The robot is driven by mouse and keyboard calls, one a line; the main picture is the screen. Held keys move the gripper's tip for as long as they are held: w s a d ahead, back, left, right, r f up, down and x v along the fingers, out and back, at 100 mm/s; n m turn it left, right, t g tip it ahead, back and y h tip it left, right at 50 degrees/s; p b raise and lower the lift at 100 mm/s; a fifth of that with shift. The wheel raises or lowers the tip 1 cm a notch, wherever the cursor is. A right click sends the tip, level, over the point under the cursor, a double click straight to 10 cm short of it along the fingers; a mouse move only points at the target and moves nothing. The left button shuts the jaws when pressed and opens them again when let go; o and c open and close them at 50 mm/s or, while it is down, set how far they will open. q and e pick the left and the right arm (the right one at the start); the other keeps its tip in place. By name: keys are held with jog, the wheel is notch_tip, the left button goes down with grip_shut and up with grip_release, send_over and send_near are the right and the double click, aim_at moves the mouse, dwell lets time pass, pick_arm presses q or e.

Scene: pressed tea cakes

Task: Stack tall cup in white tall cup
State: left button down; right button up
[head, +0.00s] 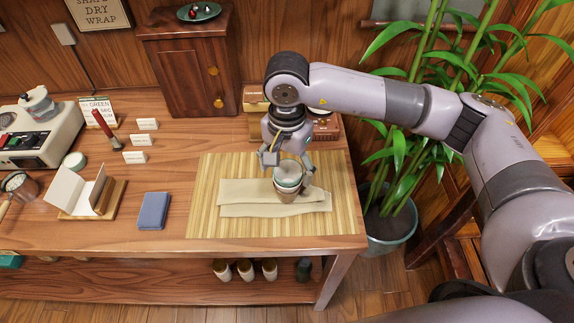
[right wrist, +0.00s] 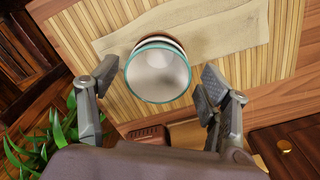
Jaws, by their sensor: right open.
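A stack of cups stands upright on a beige cloth (head: 235,197) on the slatted bamboo mat (head: 204,220). The top white cup (head: 288,174) has a teal rim and sits inside a darker brownish cup (head: 287,196) below. In the right wrist view, the white cup (right wrist: 158,76) shows its pale inside, with further rims just behind it. How many cups are nested is hard to tell. My right gripper (head: 290,163) is open, its fingers on either side of the upper cup with gaps visible in the wrist view. My left gripper is not in view.
A wooden cabinet (head: 190,62) and small boxes stand behind the mat. A blue book (head: 154,210), an open booklet (head: 78,188) and small cards lie left. A potted bamboo plant (head: 388,228) stands right of the table. Several vessels sit on the lower shelf.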

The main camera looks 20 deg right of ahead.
jog(key=shift+r+p, duration=0.2)
jog(key=shift+p, duration=0.1)
jog(key=shift+r+p, duration=0.75)
jog(key=shift+p, duration=0.25)
jog(key=shift+w+r+b, duration=0.1)
jog(key=shift+r+b, duration=0.55)
jog(key=shift+b, duration=0.25)
notch_tip(320, 180, up, 10)
jog(key=b, duration=0.2)
